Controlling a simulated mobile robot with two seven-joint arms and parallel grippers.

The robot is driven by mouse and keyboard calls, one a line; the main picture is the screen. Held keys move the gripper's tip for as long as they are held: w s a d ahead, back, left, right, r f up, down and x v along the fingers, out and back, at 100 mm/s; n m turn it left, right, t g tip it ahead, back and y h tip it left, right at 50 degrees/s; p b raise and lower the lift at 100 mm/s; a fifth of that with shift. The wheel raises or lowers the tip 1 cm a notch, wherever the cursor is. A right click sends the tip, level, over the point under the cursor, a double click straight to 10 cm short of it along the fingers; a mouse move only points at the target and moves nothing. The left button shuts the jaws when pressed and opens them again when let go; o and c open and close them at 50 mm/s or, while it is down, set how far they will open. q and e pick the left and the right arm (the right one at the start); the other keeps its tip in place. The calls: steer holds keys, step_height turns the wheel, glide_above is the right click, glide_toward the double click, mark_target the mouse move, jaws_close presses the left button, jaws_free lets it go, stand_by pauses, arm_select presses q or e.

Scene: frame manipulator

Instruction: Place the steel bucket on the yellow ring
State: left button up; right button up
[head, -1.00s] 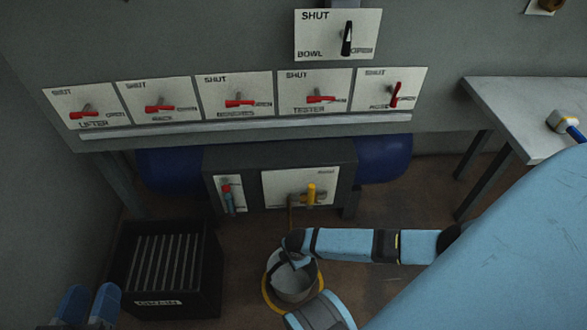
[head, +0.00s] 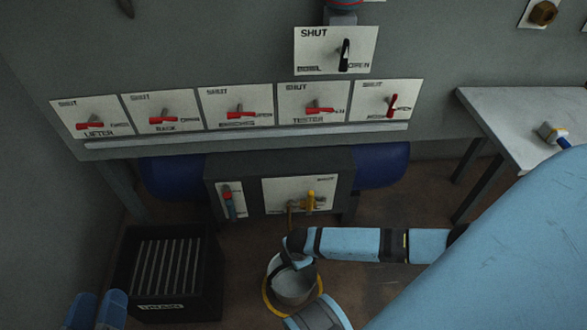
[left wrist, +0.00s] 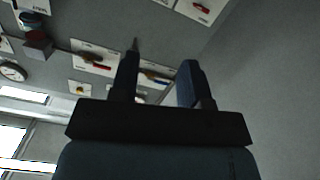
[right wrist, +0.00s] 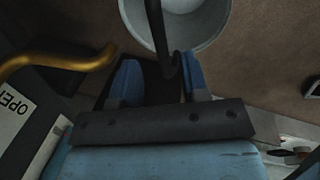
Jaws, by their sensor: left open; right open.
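The steel bucket (head: 292,288) stands on the floor, with the yellow ring (head: 265,298) showing around its base. My arm partly covers it, so full seating on the ring is hidden. In the right wrist view, the bucket (right wrist: 203,22) lies just beyond my open right gripper (right wrist: 160,66), and its dark handle passes between the spread fingers. My left gripper (head: 97,308) is at the lower left of the head view, open and empty, away from the bucket. Its fingers (left wrist: 160,65) are apart in the left wrist view.
A black slatted crate (head: 168,312) stands left of the bucket. Behind is a dark cabinet (head: 280,166) with a yellow handle (head: 311,199). A grey table (head: 505,115) stands at right. Lever panels line the wall. Some floor is clear between crate and bucket.

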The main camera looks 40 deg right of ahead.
arm_select(q)
steer(key=shift+t, duration=0.9)
steer(key=r, duration=0.1)
steer(key=r+p, duration=0.1)
steer(key=r, duration=0.1)
steer(key=r+p, duration=0.1)
steer(key=r, duration=0.1)
steer(key=shift+a, duration=0.25)
arm_select(e)
step_height(320, 180, up, 7)
steer(key=s, duration=0.1)
steer(key=shift+s+f, duration=0.15)
steer(key=shift+f, duration=0.05)
steer(key=shift+s+a, duration=0.1)
